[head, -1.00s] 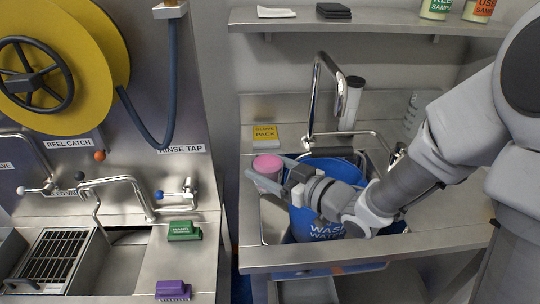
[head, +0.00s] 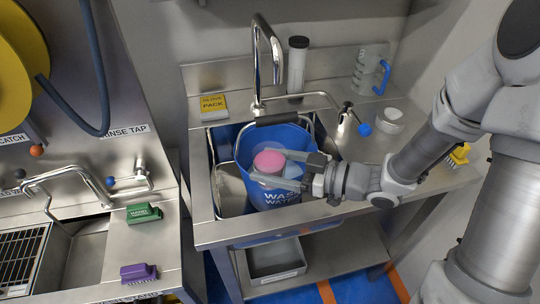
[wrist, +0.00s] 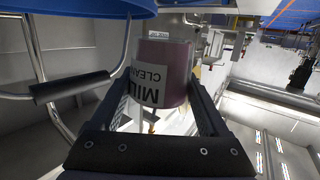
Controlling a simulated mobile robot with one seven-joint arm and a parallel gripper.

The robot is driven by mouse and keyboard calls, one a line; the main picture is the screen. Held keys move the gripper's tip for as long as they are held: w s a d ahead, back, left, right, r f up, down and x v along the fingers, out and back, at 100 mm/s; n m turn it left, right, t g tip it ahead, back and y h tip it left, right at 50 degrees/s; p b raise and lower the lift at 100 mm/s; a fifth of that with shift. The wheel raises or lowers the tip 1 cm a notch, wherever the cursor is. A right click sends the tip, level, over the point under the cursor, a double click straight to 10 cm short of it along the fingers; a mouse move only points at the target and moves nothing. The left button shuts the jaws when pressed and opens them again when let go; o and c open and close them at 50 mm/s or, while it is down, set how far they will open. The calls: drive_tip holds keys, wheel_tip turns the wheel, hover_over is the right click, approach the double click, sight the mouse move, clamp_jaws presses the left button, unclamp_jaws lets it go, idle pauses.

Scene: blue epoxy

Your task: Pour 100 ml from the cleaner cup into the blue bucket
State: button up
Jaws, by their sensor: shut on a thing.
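My gripper (head: 274,170) is shut on the cleaner cup (head: 268,162), a cup with a pink top. The wrist view shows its mauve side (wrist: 178,65) and a white label, upside down in that picture, between the two fingers. In the head view the cup overlaps the opening of the blue bucket (head: 243,172), marked "WASH WATER", and looks roughly upright. The bucket stands in the sink with its handle raised. Its blue wall (wrist: 90,6) also shows at the top of the wrist view. I see no stream of liquid, and the liquid level is hidden.
A tall faucet (head: 262,60) rises behind the bucket. A small spout (head: 310,97) with a blue-ended lever stands at the back right. A clear jug (head: 366,70) with a blue handle is farther right.

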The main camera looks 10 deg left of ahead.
sight(273, 147)
drive_tip(key=shift+w+r+m+g+p, duration=0.3)
drive_tip(key=shift+w+r+m+p, duration=0.45)
drive_tip(key=shift+p, duration=1.25)
drive_tip(key=w+m+p, duration=0.1)
drive_tip(key=p, duration=0.1)
drive_tip(key=w+m+g+h+p, duration=0.1)
drive_tip(key=m+p, duration=0.1)
drive_tip(key=shift+a+m, duration=0.15)
drive_tip(key=shift+m, duration=0.1)
drive_tip(key=shift+w+p, duration=0.1)
drive_tip(key=shift+p, duration=0.7)
drive_tip(key=shift+r+m+g+p, duration=0.1)
drive_tip(key=shift+m+g+p, duration=0.6)
drive_tip(key=shift+p, duration=1.15)
drive_tip(key=shift+w+f+m+g+p, duration=0.2)
drive_tip(key=shift+m+p, duration=0.55)
drive_tip(key=shift+p, duration=0.6)
drive_tip(key=shift+f+m+g+p, duration=0.1)
drive_tip(key=shift+m+g+p, duration=0.2)
drive_tip(key=shift+m+p, duration=0.75)
